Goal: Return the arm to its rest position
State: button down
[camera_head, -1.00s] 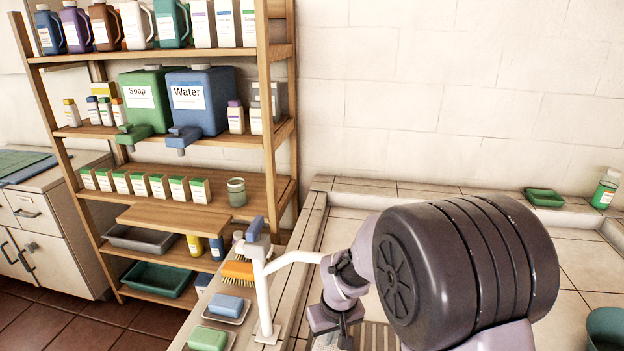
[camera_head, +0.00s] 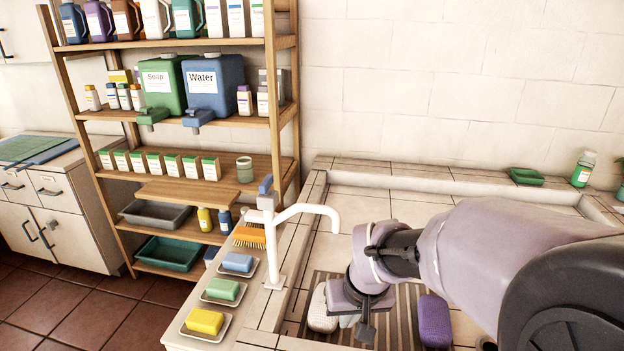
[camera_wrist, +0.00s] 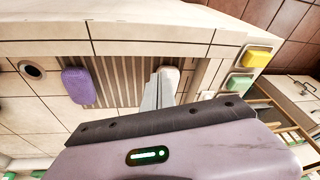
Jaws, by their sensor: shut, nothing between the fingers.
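My gripper (camera_head: 348,321) hangs low over the slatted drain area of the washbasin, at the lower middle of the head view, partly hidden by my wrist. In the wrist view its pale fingers (camera_wrist: 158,93) are shut together with nothing between them. A white sponge (camera_head: 321,310) lies on the slats beside the fingers in the head view; it also shows just beyond them in the wrist view (camera_wrist: 170,75). I cannot tell whether they touch. My arm reaches in from the right.
A purple sponge (camera_head: 434,320) lies on the slats to the right. A white faucet (camera_head: 275,240) stands left of my wrist. Soap dishes with blue (camera_head: 237,262), green (camera_head: 222,289) and yellow (camera_head: 205,321) bars line the left ledge. A wooden shelf (camera_head: 285,140) stands behind.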

jog(key=s+d+r+m+t, duration=0.1)
jog(key=s+r+m, duration=0.1)
jog(key=s+r, duration=0.3)
jog(key=s+d+r+m+t, duration=0.1)
jog(key=s+r, duration=0.4)
jog(key=s, duration=0.8)
jog(key=d+m, duration=0.1)
jog(key=m, duration=0.1)
jog(key=shift+s+r+m+t+y, duration=0.25)
jog(key=shift+s+m+t+y, duration=0.05)
jog(key=shift+s+y, duration=0.1)
